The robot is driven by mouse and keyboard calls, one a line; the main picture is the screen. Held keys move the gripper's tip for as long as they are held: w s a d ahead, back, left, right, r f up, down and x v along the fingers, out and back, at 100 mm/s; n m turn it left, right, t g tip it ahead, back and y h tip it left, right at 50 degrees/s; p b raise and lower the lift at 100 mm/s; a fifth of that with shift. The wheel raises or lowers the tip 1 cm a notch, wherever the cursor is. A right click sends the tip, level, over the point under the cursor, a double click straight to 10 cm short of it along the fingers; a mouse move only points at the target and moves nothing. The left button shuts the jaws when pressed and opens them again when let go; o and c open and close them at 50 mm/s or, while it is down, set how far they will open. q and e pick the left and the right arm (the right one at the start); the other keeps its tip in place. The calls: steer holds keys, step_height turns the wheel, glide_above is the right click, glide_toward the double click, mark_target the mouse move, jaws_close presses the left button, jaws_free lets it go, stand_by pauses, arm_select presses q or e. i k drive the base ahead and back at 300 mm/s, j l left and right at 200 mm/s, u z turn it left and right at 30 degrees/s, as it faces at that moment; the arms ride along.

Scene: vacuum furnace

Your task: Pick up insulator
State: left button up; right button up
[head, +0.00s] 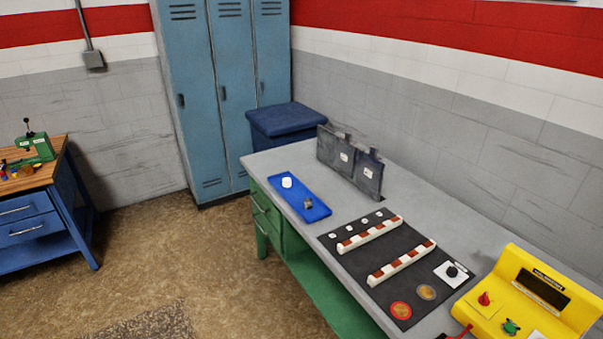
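A small white cylindrical piece (287,182), which looks like the insulator, stands at the far end of the blue tray (299,196) on the grey-topped bench. A small dark grey metal piece (308,203) lies in the same tray, nearer its front end. Two white bars with brown-red bands (369,234) (402,262) lie on a black mat (347,269) to the right of the tray. Neither of my grippers shows in the head view.
A yellow device (515,285) stands at the bench's right end. Dark upright panels (343,157) stand at the back edge. Small discs and white tags lie on the mat. A blue bin (286,120), lockers (222,90) and a wooden-topped workbench (45,160) stand beyond; the floor between is open.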

mark_target(286, 182)
steer(key=i+l+u, duration=0.1)
steer(key=i, duration=0.45)
steer(key=i+l+u, duration=0.1)
steer(key=i+l, duration=0.15)
steer(key=i, duration=0.25)
steer(key=i+l+u, duration=0.1)
steer(key=i, duration=0.45)
steer(key=i+l+u, duration=0.1)
steer(key=i+l, duration=0.25)
steer(key=i, duration=0.15)
steer(key=i+l+u, duration=0.1)
steer(key=i+l, duration=0.2)
steer(key=i, duration=0.5)
steer(key=k, duration=0.35)
steer(key=i+j+z, duration=0.1)
steer(key=j+z, duration=0.15)
steer(key=i+j+z, duration=0.2)
steer(key=j, duration=0.15)
steer(key=j+z, duration=0.25)
